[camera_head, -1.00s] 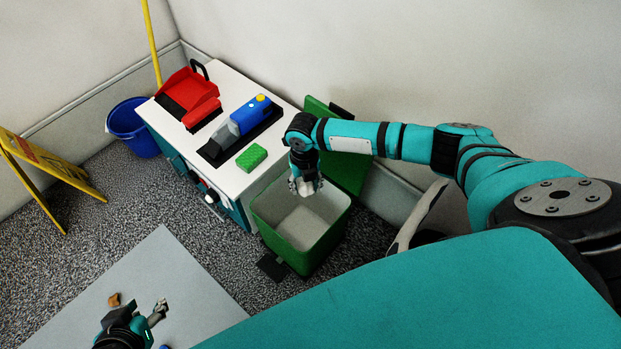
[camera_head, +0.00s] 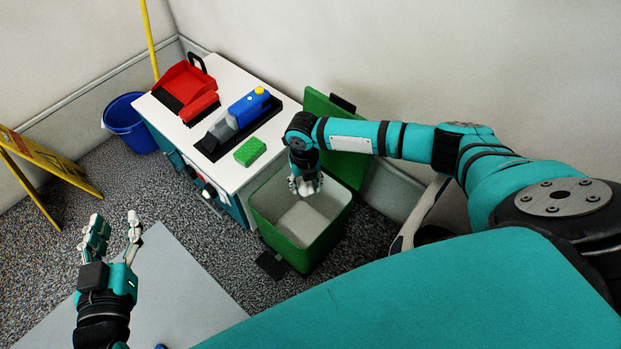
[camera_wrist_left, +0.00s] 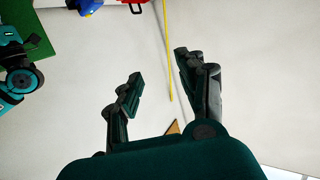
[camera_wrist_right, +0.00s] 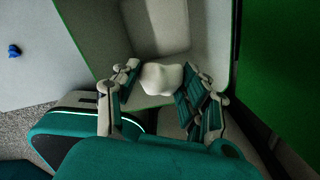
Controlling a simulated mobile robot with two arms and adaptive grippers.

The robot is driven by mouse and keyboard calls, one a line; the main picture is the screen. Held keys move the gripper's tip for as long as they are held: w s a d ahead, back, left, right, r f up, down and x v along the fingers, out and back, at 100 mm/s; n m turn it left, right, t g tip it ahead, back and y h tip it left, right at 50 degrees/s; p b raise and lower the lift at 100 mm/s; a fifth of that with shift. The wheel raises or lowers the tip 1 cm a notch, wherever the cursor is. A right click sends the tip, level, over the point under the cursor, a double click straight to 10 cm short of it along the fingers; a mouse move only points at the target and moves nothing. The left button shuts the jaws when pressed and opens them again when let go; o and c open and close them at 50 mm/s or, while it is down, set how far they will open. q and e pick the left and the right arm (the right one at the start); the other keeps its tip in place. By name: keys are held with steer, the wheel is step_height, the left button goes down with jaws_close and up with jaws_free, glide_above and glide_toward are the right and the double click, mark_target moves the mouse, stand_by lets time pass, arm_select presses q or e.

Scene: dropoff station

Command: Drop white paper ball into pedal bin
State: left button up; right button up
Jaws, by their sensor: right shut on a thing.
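The green pedal bin (camera_head: 300,251) stands on the floor beside the white cabinet, its lid (camera_head: 346,165) open behind it. My right gripper (camera_head: 307,190) points down over the bin's opening. It is shut on the white paper ball (camera_wrist_right: 165,79), which shows between its fingers in the right wrist view, with the pale bin interior (camera_wrist_right: 188,35) beyond. My left gripper (camera_head: 116,237) is open and empty, raised above the grey mat at the lower left.
The white cabinet (camera_head: 222,80) carries a red dustpan (camera_head: 186,85), a blue handheld device (camera_head: 249,108) and a green sponge (camera_head: 250,151). A blue bucket (camera_head: 130,125) and a yellow sign (camera_head: 50,165) stand at the left. A small blue piece (camera_wrist_right: 14,51) lies on the mat (camera_head: 185,290).

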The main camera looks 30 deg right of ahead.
arm_select(q)
steer(key=shift+w+d+r+t+b, duration=0.2)
steer(key=shift+r+t, duration=0.35)
steer(key=shift+r, duration=0.25)
steer(key=shift+w+d+r+t+b, duration=0.1)
steer(key=shift+d+r+t, duration=0.05)
steer(key=shift+r+t, duration=0.55)
arm_select(e)
steer(key=shift+f, duration=0.35)
arm_select(q)
steer(key=shift+r, duration=0.1)
arm_select(e)
steer(key=o, duration=0.8)
step_height(320, 180, up, 12)
